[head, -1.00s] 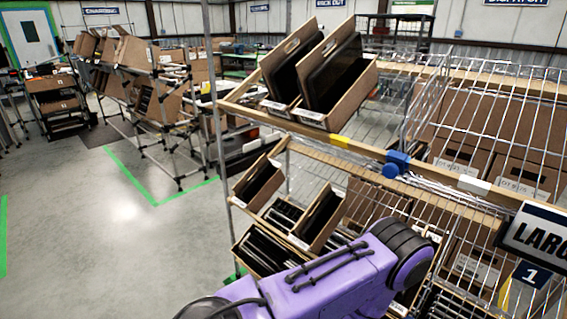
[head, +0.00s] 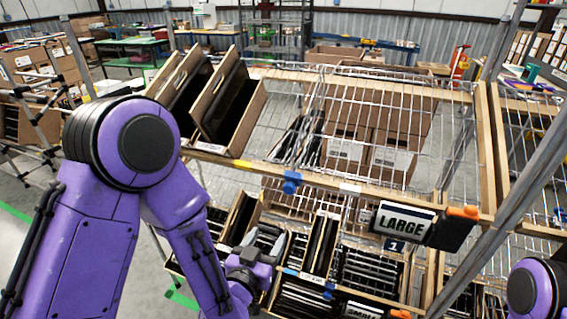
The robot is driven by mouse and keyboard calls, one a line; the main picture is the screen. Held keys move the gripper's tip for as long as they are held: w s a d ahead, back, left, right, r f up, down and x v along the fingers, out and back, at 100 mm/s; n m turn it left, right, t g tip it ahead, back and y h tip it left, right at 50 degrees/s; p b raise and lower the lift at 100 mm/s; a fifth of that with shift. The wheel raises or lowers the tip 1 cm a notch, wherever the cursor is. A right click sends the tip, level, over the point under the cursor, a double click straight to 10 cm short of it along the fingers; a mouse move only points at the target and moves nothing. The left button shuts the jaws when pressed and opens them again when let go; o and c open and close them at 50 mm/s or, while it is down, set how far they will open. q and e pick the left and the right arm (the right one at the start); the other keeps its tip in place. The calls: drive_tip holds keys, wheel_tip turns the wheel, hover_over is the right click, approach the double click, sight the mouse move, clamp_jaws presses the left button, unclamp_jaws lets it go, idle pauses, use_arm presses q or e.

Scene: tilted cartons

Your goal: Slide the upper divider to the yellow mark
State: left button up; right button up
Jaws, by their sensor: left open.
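The upper divider is a wire panel (head: 308,120) on the upper sloping shelf, with a blue slider (head: 291,182) on the wooden front rail. The yellow mark (head: 242,164) is on the same rail, to the left of the slider. A white mark (head: 350,188) is to the slider's right. My left gripper (head: 266,243) is open, below the upper rail and in front of the lower shelf's cartons, apart from the blue slider. My right gripper is out of view; only part of my right arm shows at the lower right.
Tilted cartons (head: 258,104) with dark contents stand left of the divider on the upper shelf. Brown cartons (head: 345,140) show behind the wire. The lower shelf holds several cartons and another blue slider (head: 328,290). A LARGE sign (head: 404,221) and grey post (head: 505,170) stand at right.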

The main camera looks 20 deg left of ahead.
use_arm(q)
drive_tip(key=t, duration=0.1)
approach(288, 190)
drive_tip(key=s, duration=0.3)
drive_tip(key=shift+m, duration=0.3)
drive_tip(key=w, duration=1)
drive_tip(key=shift+w+f+p, duration=0.1)
drive_tip(key=shift+w+p, duration=0.15)
drive_tip(key=shift+p, duration=0.15)
drive_tip(key=shift+w+f, duration=0.1)
drive_tip(key=shift+w, duration=0.35)
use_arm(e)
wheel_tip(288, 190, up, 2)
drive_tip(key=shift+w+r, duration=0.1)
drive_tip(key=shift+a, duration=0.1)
use_arm(q)
clamp_jaws()
